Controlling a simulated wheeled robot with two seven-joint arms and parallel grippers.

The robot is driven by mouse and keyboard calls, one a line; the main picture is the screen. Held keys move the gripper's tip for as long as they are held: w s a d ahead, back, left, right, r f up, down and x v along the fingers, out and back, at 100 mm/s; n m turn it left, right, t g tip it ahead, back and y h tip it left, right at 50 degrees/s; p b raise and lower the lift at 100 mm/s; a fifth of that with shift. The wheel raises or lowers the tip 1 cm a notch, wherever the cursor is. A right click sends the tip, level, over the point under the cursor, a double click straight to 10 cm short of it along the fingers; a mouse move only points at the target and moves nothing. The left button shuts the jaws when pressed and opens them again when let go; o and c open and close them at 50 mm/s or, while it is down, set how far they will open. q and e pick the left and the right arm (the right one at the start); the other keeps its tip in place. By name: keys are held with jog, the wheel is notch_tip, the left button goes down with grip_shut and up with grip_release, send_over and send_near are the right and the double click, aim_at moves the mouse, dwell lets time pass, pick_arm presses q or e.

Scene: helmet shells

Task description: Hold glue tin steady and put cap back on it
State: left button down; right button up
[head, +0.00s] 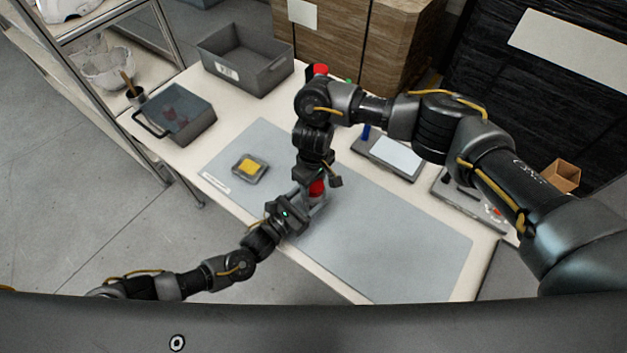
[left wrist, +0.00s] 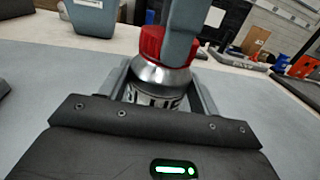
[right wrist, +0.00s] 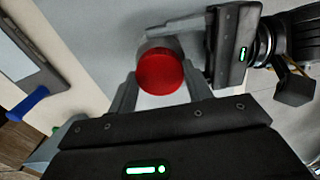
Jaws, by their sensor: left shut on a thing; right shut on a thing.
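The glue tin (left wrist: 158,88) is a silver tin with dark lettering, upright on the grey mat. My left gripper (head: 311,197) is shut around its body from the side; it also shows in the left wrist view (left wrist: 164,90). The red cap (head: 317,187) is on top of the tin's silver shoulder in the left wrist view (left wrist: 152,44). My right gripper (right wrist: 160,80) comes from above and is shut on the red cap (right wrist: 160,71). A right finger hides part of the cap in the left wrist view, and whether the cap is fully seated cannot be told.
The grey mat (head: 400,245) has free room to the right. A small dish (head: 239,169) with a yellow sponge (head: 254,167) lies to the left. Grey bins (head: 245,62) (head: 192,127), a tablet-like panel (head: 397,153) and brown cartons (head: 355,40) stand behind.

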jog(key=o, duration=1.1)
jog(key=shift+o, duration=0.2)
jog(key=shift+r, duration=0.15)
notch_tip(320, 180, up, 12)
pick_arm(q)
jog(key=shift+c, duration=1.3)
grip_release()
jog(key=b+v, duration=0.2)
jog(key=v, duration=0.8)
jog(key=shift+f, duration=0.1)
jog(key=shift+s+a, duration=0.3)
jog(key=shift+a, duration=0.05)
pick_arm(e)
jog(key=shift+f, duration=1.35)
